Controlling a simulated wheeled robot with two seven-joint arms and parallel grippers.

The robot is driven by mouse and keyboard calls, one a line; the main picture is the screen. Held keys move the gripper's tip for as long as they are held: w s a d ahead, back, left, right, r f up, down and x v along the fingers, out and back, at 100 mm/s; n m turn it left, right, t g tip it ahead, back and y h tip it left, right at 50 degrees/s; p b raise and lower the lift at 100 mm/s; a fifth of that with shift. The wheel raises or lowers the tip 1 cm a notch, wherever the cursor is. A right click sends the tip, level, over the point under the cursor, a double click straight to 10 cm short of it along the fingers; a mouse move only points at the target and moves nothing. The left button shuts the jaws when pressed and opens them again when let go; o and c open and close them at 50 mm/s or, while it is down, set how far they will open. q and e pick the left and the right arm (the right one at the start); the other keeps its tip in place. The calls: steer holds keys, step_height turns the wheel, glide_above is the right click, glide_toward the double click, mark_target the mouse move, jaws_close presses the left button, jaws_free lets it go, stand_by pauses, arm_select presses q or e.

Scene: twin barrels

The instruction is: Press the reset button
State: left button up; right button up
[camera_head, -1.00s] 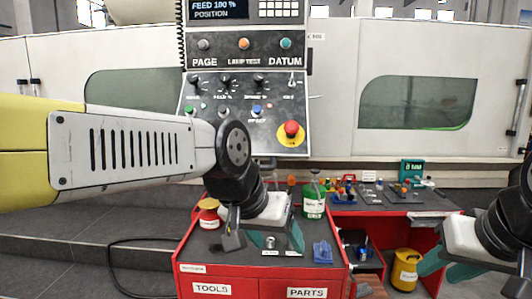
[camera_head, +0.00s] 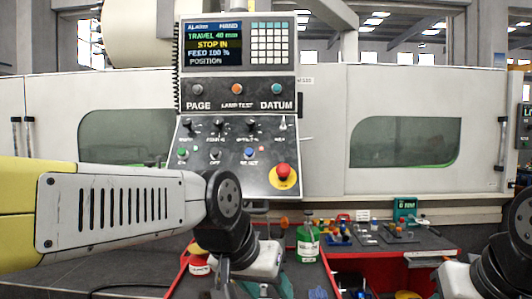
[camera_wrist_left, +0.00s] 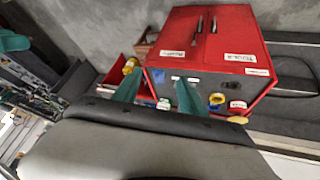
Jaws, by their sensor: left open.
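The reset button is a blue button (camera_head: 249,153) labelled RESET on the lower sloping part of the grey control panel (camera_head: 268,180). It stands right of the OFF button (camera_head: 215,154) and left of the red emergency stop (camera_head: 283,171). My left gripper (camera_head: 262,289) is low in the head view, below the panel and apart from the button. In the left wrist view its two teal fingers (camera_wrist_left: 158,95) are spread and empty above the red cabinet. My right gripper's white hand (camera_head: 456,282) is at the bottom right; its fingertips are cut off in the head view.
The screen (camera_head: 213,44) reads ALARM, TRAVEL 40 mm and STOP IN. The red tool cabinet (camera_wrist_left: 226,40) carries small items, including a green canister (camera_head: 308,243). A bench with tools (camera_head: 375,235) is at right. The space before the panel is clear above my left arm.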

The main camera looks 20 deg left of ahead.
arm_select(q)
jaws_close()
stand_by(1.4)
